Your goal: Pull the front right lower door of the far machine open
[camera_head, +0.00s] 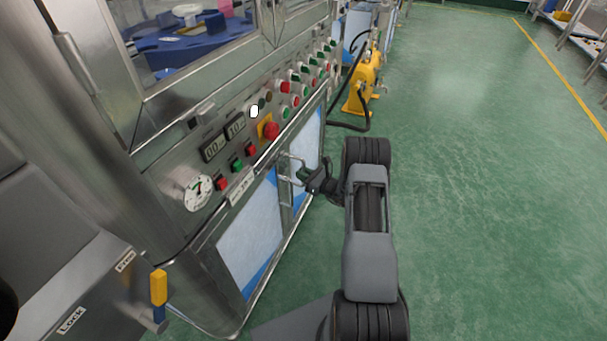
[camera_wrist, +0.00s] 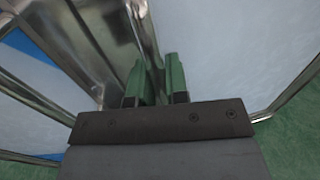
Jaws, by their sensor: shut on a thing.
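The machine's front (camera_head: 215,160) runs along the left of the head view, with steel-framed lower doors. The right lower door (camera_head: 308,145) has a pale blue-white panel, which also fills the right of the wrist view (camera_wrist: 230,50). My gripper (camera_head: 304,175) is at a steel bar handle (camera_head: 284,167) near the meeting edges of the two doors. In the wrist view its green fingers (camera_wrist: 154,82) stand on either side of a thin vertical metal bar and are shut on it. I cannot tell whether the door stands ajar.
The left lower door (camera_head: 250,235) is beside it. Buttons, a gauge (camera_head: 198,191) and a red emergency knob (camera_head: 271,130) sit above. A yellow pump (camera_head: 365,82) with a black hose stands beyond. The green floor to the right is clear.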

